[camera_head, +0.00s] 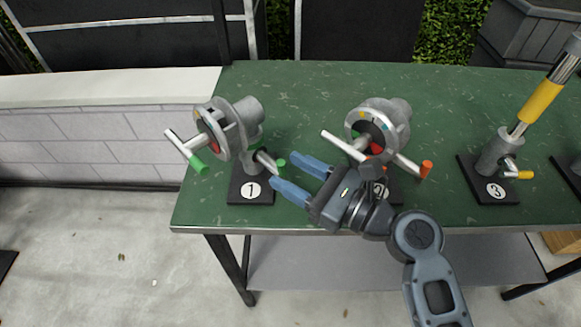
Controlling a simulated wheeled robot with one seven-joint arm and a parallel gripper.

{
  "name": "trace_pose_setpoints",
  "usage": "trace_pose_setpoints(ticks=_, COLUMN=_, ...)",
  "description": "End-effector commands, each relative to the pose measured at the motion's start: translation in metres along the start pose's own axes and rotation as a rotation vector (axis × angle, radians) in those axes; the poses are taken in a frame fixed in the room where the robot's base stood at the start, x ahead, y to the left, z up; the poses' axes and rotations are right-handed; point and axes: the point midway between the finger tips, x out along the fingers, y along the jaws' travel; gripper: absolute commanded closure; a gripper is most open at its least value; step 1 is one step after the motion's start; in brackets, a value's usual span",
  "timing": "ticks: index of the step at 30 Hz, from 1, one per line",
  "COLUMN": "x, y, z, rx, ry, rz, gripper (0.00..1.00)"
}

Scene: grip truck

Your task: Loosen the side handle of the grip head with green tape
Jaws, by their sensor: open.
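The grip head with green tape (243,118) is a grey metal head on the black base marked 1, at the left of the green table. Its front T-handle (182,148) has a green end. Its side handle (265,160) is a short grey bar near the base, pointing right, with a green tip (281,163). My gripper (281,169) reaches in from the right with its two blue fingers open. The fingertips are at the green tip in the picture, one above and one below it; I cannot tell whether they touch it or how their depths compare.
A second grip head (380,125) with an orange-ended handle (426,169) stands on base 2, partly behind my gripper. A stand with a yellow-banded pole (540,101) is on base 3 (494,190) to the right. The green table (300,85) is clear at the back.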

Motion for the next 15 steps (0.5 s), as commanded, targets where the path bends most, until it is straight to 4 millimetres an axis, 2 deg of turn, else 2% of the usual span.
trace_pose_setpoints(ticks=4, x=0.0095, y=0.0006, z=0.0, rx=-0.001, ry=0.001, rz=0.001, gripper=0.48)
trace_pose_setpoints(ticks=12, x=0.0108, y=0.0004, z=-0.0004, rx=-0.001, ry=0.001, rz=-0.001, gripper=0.48)
trace_pose_setpoints(ticks=15, x=0.0107, y=0.0004, z=-0.0004, rx=-0.001, ry=0.001, rz=-0.001, gripper=0.57)
